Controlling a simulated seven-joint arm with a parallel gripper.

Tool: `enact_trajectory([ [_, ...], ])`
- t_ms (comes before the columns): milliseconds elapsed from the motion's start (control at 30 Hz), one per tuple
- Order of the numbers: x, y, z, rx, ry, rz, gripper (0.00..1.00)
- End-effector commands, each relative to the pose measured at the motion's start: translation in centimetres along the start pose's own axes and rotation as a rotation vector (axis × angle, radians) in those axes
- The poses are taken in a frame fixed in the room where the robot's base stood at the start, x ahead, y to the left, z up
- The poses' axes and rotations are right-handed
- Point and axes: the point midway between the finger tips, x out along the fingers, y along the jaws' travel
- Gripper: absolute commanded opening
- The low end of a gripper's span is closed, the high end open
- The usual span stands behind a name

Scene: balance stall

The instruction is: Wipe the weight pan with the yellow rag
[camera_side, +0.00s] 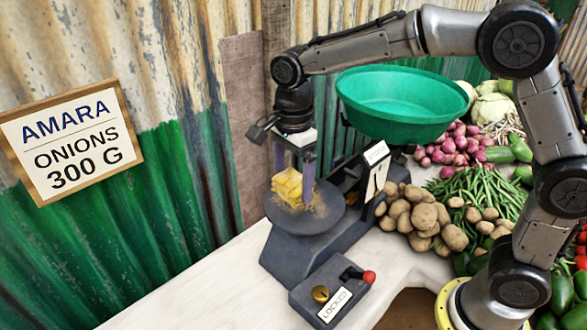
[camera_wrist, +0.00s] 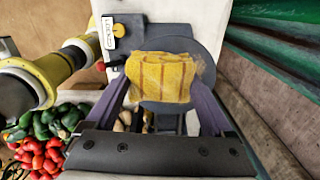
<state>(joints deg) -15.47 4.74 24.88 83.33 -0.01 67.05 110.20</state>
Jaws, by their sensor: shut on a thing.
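The yellow rag (camera_side: 287,185) is between the fingers of my gripper (camera_side: 293,170), low over the weight pan (camera_side: 328,219). In the wrist view the rag (camera_wrist: 163,77) spreads between the two purple fingers (camera_wrist: 163,97), with darker stripes. The weight pan is a dark round plate on the dark scale; its rim also shows in the wrist view (camera_wrist: 208,64). A brownish, dusty smear (camera_side: 318,211) lies on the pan beside the rag. The rag appears to touch the pan, and it hides part of the surface.
A green bowl (camera_side: 400,92) sits on the scale's other side, close to my arm. A block marked LOCKED (camera_side: 333,293) with a red-tipped lever stands in front. Potatoes (camera_side: 424,222), onions (camera_side: 458,146) and beans (camera_side: 478,188) lie at right. The counter's front left is clear.

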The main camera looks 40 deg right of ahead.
Motion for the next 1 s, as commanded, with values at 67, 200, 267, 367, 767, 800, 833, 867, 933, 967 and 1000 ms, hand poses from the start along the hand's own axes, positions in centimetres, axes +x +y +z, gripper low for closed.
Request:
enact_trajectory([
  [67, 0.7, 0.0, 0.0, 0.000, 0.000, 0.001, 0.42],
  [200, 1.9, 0.1, 0.0, 0.000, 0.001, 0.002, 0.42],
  [267, 2.5, 0.1, 0.0, 0.000, 0.001, 0.002, 0.42],
  [367, 3.4, 0.1, 0.0, 0.000, 0.001, 0.002, 0.42],
  [767, 7.2, 0.1, 0.0, 0.000, 0.001, 0.003, 0.42],
  [800, 7.5, 0.0, -0.2, 0.002, 0.000, 0.001, 0.42],
  [833, 7.6, 0.0, -0.6, 0.002, 0.001, 0.001, 0.42],
  [867, 7.6, -0.1, -0.8, 0.002, 0.000, 0.001, 0.42],
  [933, 7.7, -0.1, -1.5, 0.003, 0.000, 0.001, 0.42],
  [967, 7.6, -0.1, -1.8, 0.003, 0.000, 0.001, 0.42],
  [1000, 7.7, -0.2, -2.1, 0.002, 0.000, 0.001, 0.42],
])
